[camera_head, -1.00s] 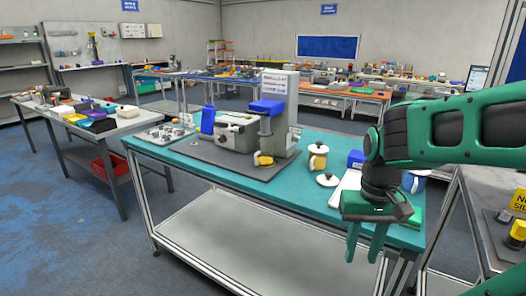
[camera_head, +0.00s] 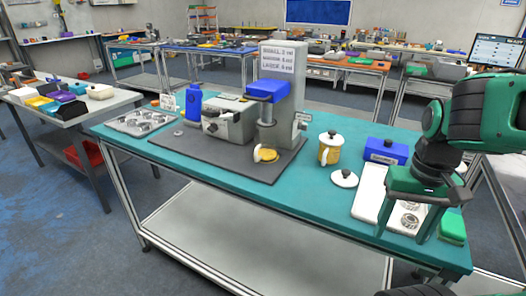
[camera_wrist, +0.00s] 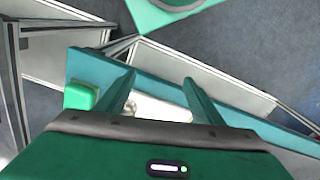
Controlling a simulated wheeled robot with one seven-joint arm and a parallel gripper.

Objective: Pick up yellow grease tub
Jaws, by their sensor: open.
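My gripper (camera_head: 403,230) is open and empty above the right end of the teal workbench (camera_head: 330,215); its two fingers point down over a white tray. The wrist view also shows the open fingers (camera_wrist: 158,88). No yellow tub can be named for certain. A yellow and white lidded mug-like pot (camera_head: 330,150) stands left of my gripper, apart from it. A small yellow cup (camera_head: 265,154) sits under the dispensing machine (camera_head: 266,110). Neither shows in the wrist view.
A loose white lid (camera_head: 344,178) lies before the pot. A blue box (camera_head: 386,150) is behind the white tray (camera_head: 368,192). A green block (camera_head: 453,227) is right of my gripper and shows in the wrist view (camera_wrist: 80,96). A side table with coloured bins (camera_head: 66,97) stands left.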

